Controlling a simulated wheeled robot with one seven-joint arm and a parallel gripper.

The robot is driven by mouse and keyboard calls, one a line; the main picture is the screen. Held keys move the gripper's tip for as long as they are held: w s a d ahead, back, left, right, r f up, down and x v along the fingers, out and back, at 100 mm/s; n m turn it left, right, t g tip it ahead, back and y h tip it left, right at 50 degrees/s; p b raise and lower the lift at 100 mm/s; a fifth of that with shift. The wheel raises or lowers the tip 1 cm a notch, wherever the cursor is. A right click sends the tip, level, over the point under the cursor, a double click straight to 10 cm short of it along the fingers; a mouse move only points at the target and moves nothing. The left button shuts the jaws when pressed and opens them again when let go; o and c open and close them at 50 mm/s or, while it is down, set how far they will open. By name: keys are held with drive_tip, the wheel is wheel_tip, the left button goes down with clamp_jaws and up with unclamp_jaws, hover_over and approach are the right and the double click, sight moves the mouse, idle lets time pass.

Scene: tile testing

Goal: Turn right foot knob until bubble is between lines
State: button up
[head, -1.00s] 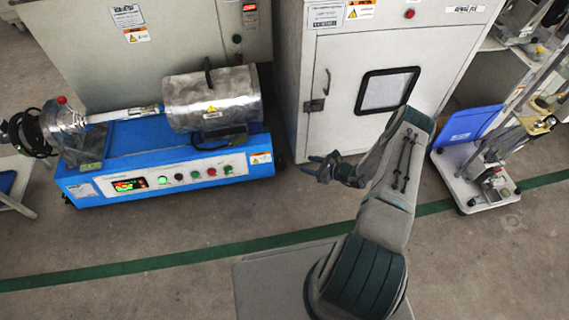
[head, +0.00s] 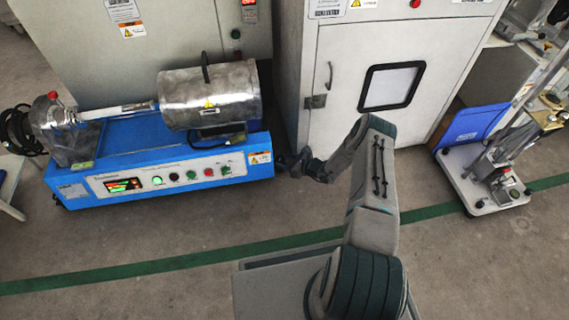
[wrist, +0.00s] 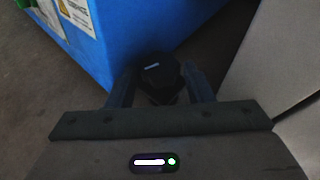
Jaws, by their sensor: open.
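The blue machine (head: 130,147) with a metal cylinder on top stands on the floor at left in the head view. My gripper (head: 284,161) is low at its right end, by the white cabinet. In the wrist view my gripper (wrist: 159,76) is open, with a finger on each side of a dark round knob (wrist: 158,72) bearing a small pale mark. The knob sits beside the machine's blue corner. Whether the fingers touch it I cannot tell. In the head view my gripper and arm hide the knob. I cannot make out a bubble level or its lines.
The white cabinet (head: 330,115) stands close on the right of my gripper, leaving a narrow gap to the blue machine. A wheeled stand (head: 485,185) is at far right. The floor (head: 150,245) in front is clear, crossed by a green line.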

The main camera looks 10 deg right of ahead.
drive_tip(key=shift+w+a, duration=0.15)
drive_tip(key=shift+w, duration=0.05)
drive_tip(key=c, duration=0.7)
drive_tip(key=shift+s+r+m+t+h+p, duration=0.15)
drive_tip(key=shift+m+t+h+p, duration=0.2)
drive_tip(key=shift+p, duration=0.45)
drive_tip(key=shift+a+r+m+t+h+p, duration=0.15)
drive_tip(key=shift+m+t+h+p, duration=0.4)
drive_tip(key=shift+p, duration=0.55)
drive_tip(key=shift+s+a+m+h+p, duration=0.15)
drive_tip(key=shift+m+h+p, duration=0.4)
drive_tip(key=shift+p, duration=0.5)
drive_tip(key=shift+f+m+t+h+p, duration=0.35)
drive_tip(key=shift+m+t+h+p, duration=0.05)
drive_tip(key=shift+m+h+p, duration=0.2)
drive_tip(key=o, duration=0.7)
